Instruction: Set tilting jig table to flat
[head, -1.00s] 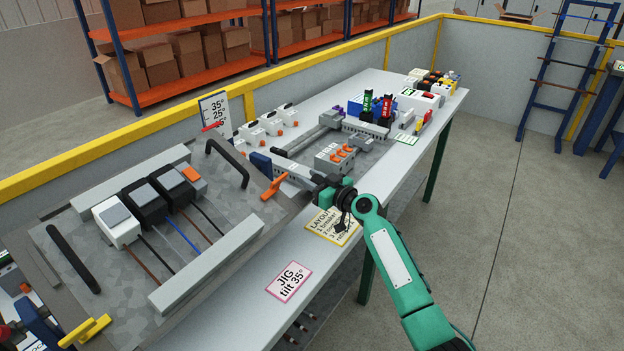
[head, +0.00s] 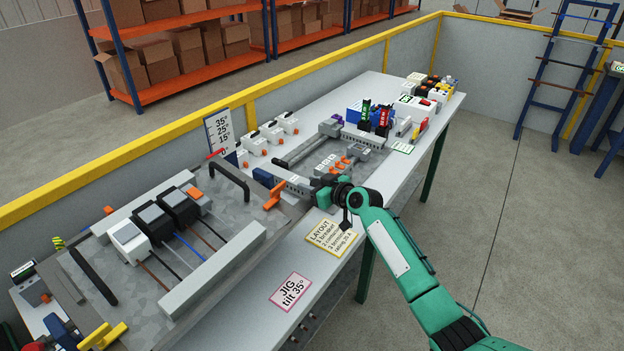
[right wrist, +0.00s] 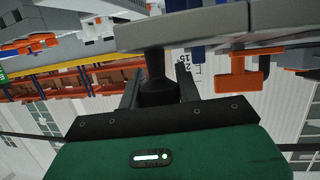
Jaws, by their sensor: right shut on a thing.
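The tilting jig table (head: 235,205) is a grey metal plate at the left of the bench in the head view. It carries rails, two black handles and a row of white and black devices with wires. Its red pointer (head: 215,154) is near the low end of the angle scale (head: 220,130). An orange lever (head: 274,194) sits at its right edge. My right gripper (head: 319,195) is at that edge. In the right wrist view its fingers (right wrist: 158,92) are closed around a black knob (right wrist: 155,65) joined to a grey part. My left gripper is not seen.
A pink card reading "JIG tilt 35°" (head: 290,291) and a yellow layout card (head: 331,232) lie along the front of the bench (head: 245,325). Devices and a rail frame stand farther along it. A yellow-topped wall (head: 130,173) runs behind.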

